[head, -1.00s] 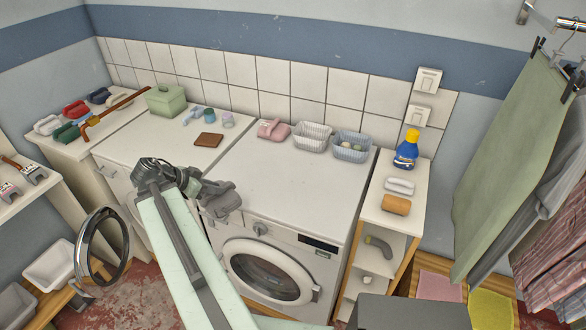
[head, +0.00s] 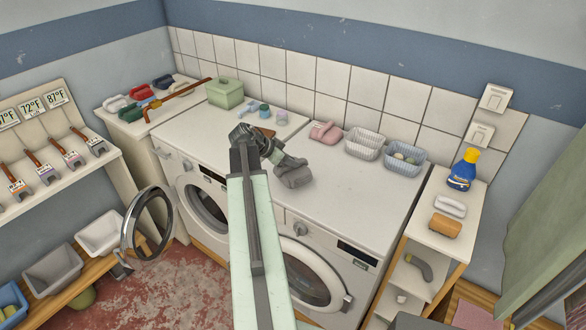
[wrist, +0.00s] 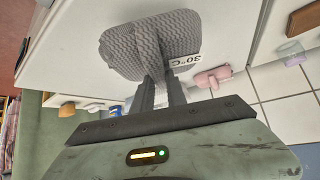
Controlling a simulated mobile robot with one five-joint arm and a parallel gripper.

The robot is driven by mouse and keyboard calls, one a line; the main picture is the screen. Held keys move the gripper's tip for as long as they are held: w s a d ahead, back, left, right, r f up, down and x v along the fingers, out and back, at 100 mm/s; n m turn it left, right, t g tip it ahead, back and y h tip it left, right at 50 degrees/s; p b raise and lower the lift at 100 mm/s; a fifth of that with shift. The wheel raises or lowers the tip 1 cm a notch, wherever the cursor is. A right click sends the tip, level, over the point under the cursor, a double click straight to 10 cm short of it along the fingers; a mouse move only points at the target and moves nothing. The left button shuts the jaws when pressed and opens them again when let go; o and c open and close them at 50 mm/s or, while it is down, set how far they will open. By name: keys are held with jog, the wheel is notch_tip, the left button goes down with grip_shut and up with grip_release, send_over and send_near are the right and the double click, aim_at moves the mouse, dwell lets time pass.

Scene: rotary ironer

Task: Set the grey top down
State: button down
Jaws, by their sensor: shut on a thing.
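The grey top (head: 296,177) is a folded, knitted grey bundle. In the wrist view the grey top (wrist: 150,42) shows its ribbed weave and a white "30°C" label (wrist: 186,61). My gripper (head: 281,161) is shut on it, and in the wrist view the fingers of my gripper (wrist: 162,88) run to its near edge. In the head view the bundle appears over the front left part of the right machine's white top (head: 345,190). I cannot tell whether it touches that surface. My arm hides part of the machine fronts.
A green box (head: 225,93) stands on the left machine. The middle of the right machine's top is clear.

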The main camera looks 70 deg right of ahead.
aim_at(292, 168)
jog(key=f+b, duration=0.4)
jog(key=shift+s+d, duration=0.1)
jog(key=shift+d, duration=0.15)
jog(key=shift+r, duration=0.2)
jog(key=shift+f, duration=0.25)
jog(key=c, duration=1.3)
grip_release()
jog(key=shift+r, duration=0.1)
jog(key=shift+c, duration=0.2)
